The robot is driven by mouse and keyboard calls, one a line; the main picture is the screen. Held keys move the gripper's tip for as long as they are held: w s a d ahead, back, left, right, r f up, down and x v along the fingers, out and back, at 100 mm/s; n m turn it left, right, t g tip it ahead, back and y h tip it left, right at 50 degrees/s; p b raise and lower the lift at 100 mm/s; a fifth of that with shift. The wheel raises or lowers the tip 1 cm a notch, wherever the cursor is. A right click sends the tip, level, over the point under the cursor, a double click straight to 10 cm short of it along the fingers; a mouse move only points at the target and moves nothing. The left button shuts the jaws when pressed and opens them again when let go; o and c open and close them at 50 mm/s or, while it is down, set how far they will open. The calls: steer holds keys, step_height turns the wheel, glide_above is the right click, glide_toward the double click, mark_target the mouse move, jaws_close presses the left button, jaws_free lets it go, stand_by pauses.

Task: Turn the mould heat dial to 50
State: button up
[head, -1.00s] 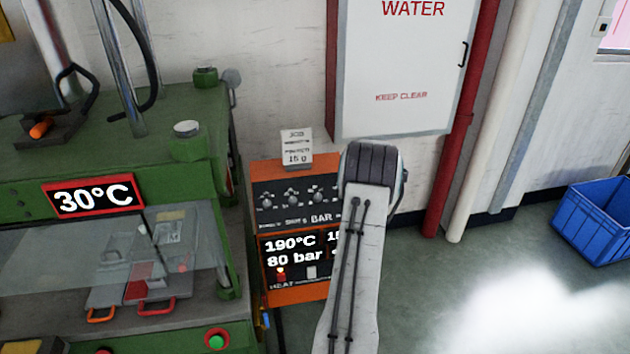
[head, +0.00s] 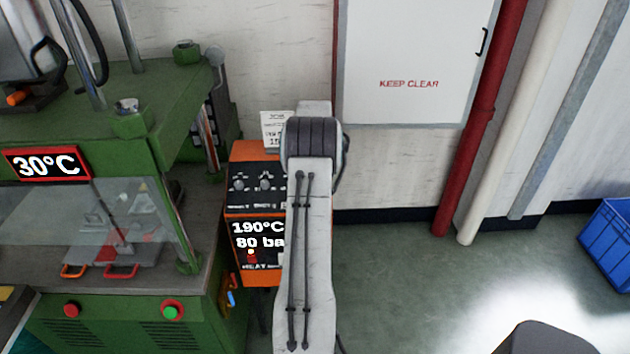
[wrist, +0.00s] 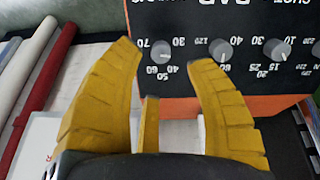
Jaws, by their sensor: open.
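The orange machine's dark control panel shows in the head view, with grey dials (head: 240,181) partly covered by my arm. In the wrist view the panel appears upside down. A grey dial with a 30 to 70 scale (wrist: 159,51) stands between my gripper's fingertips (wrist: 160,58), slightly beyond them. My gripper is open, its yellow fingers either side of this dial; I see no clear contact. The dial's name is not readable, and its exact setting is unclear. The press display (head: 47,163) reads 30°C. In the head view my gripper is hidden behind my arm.
The machine's lower screen (head: 258,236) reads 190°C and 80 bar, partly covered. More dials (wrist: 219,51) sit beside the framed one. The green press (head: 130,128) stands at left. Red pipe (head: 475,130), white pipe (head: 505,130) and blue bin (head: 612,235) are at right, with clear floor between.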

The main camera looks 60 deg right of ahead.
steer(key=shift+w+d+f+n, duration=0.25)
steer(key=shift+d+f+n, duration=0.1)
steer(key=shift+f+n, duration=0.05)
steer(key=shift+p+x, duration=1.15)
steer(key=shift+x, duration=1.95)
steer(key=shift+r, duration=0.1)
jaws_close()
